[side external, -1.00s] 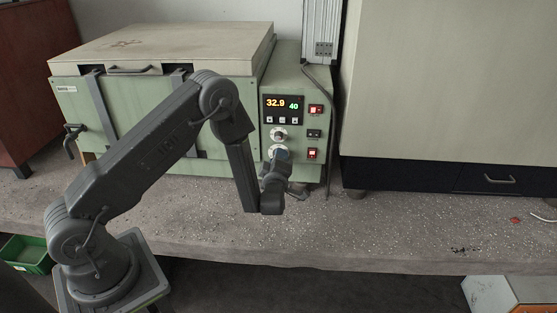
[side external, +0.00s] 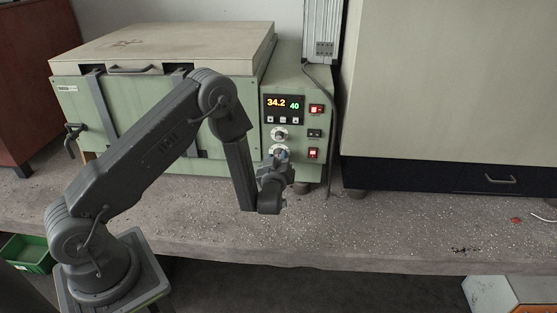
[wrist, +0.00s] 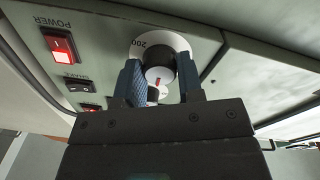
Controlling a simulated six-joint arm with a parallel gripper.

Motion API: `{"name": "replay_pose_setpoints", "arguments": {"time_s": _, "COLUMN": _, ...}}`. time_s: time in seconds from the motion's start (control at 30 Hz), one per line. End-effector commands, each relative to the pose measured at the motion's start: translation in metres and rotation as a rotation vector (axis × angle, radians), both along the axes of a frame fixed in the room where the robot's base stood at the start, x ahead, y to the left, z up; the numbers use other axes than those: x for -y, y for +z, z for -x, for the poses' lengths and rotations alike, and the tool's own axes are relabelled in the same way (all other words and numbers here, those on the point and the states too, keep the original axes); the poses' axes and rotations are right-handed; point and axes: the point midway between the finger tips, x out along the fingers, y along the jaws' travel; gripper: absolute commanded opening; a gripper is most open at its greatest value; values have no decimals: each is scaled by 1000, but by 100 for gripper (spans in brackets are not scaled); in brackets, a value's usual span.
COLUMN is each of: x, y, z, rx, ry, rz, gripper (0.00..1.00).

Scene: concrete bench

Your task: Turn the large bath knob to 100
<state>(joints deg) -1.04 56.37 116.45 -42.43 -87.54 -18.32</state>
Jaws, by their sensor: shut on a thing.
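The large bath knob (wrist: 160,75) has a pale face with a red mark and a white dial plate (wrist: 143,42) printed with "200". In the wrist view it sits between the two blue-grey fingers of my gripper (wrist: 159,80), which is shut on it. In the side view my gripper (side external: 276,163) is at the lower dial (side external: 279,151) of the green bath's control panel, and covers most of that knob. The display (side external: 284,103) reads 34.2 in yellow and 40 in green. The knob's exact setting cannot be read.
A smaller upper knob (side external: 280,134) sits just above my gripper. Red-lit switches (side external: 313,154) line the panel's right side. A cable (side external: 331,110) hangs beside the bath. A large cabinet (side external: 440,90) stands to the right. The bench front (side external: 400,225) is mostly clear.

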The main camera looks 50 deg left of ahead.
Motion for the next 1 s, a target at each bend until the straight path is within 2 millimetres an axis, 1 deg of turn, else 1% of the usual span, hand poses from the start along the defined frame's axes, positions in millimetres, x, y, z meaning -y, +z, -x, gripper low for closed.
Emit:
{"name": "replay_pose_setpoints", "arguments": {"time_s": 0.57, "x": 1, "y": 0, "z": 0, "rx": -25, "ry": -2, "rz": -22, "gripper": 11}}
{"name": "replay_pose_setpoints", "arguments": {"time_s": 0.6, "x": 1, "y": 0, "z": 0, "rx": -24, "ry": -2, "rz": -21, "gripper": 37}}
{"name": "replay_pose_setpoints", "arguments": {"time_s": 0.83, "x": 0, "y": 0, "z": 0, "rx": -23, "ry": -1, "rz": -21, "gripper": 59}}
{"name": "replay_pose_setpoints", "arguments": {"time_s": 1.0, "x": 0, "y": 0, "z": 0, "rx": -22, "ry": 0, "rz": -22, "gripper": 60}}
